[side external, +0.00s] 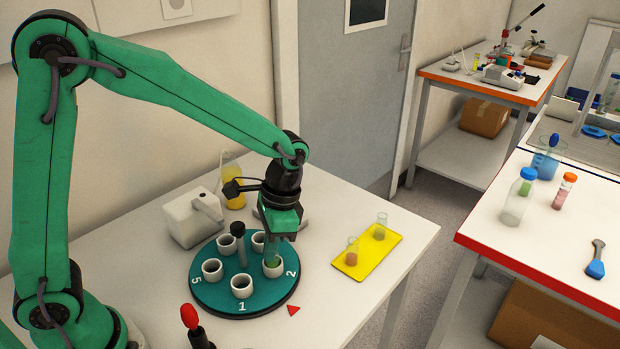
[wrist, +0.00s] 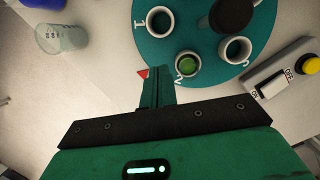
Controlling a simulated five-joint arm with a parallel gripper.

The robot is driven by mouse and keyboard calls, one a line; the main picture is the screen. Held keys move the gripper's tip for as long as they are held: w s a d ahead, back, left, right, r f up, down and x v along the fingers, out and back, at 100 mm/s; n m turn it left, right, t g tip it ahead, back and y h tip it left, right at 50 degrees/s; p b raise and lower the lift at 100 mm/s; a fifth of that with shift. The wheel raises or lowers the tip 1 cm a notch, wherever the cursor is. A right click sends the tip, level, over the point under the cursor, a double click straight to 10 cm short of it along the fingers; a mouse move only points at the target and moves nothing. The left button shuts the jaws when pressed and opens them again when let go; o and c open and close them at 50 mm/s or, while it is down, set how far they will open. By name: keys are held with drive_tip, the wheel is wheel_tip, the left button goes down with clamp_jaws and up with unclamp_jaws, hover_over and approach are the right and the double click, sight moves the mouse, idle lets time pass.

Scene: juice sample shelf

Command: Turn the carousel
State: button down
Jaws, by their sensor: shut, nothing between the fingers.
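The carousel (side external: 264,292) is a teal disc on the white table, with several white cups near its rim and numbers 1, 2 and 5 readable. A black upright knob (side external: 240,240) rises from it. The cup at number 2 (wrist: 187,65) has green contents. A red triangle (side external: 293,310) lies on the table just outside the disc; in the wrist view it is on the side between 1 and 2. My gripper (wrist: 153,72) is shut and empty, pointing down near cup 2. Whether it touches the cup or disc cannot be told.
A yellow tray (side external: 367,262) with two small vials stands right of the carousel. A white device (side external: 192,219) and a flask of yellow liquid (side external: 234,195) stand behind it. A red-topped black handle (side external: 190,318) is in front. The table's right end is clear.

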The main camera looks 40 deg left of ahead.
sight(257, 292)
drive_tip(key=shift+a+x, duration=0.2)
drive_tip(key=shift+x, duration=3.25)
drive_tip(key=shift+s, duration=0.5)
drive_tip(key=shift+r, duration=0.1)
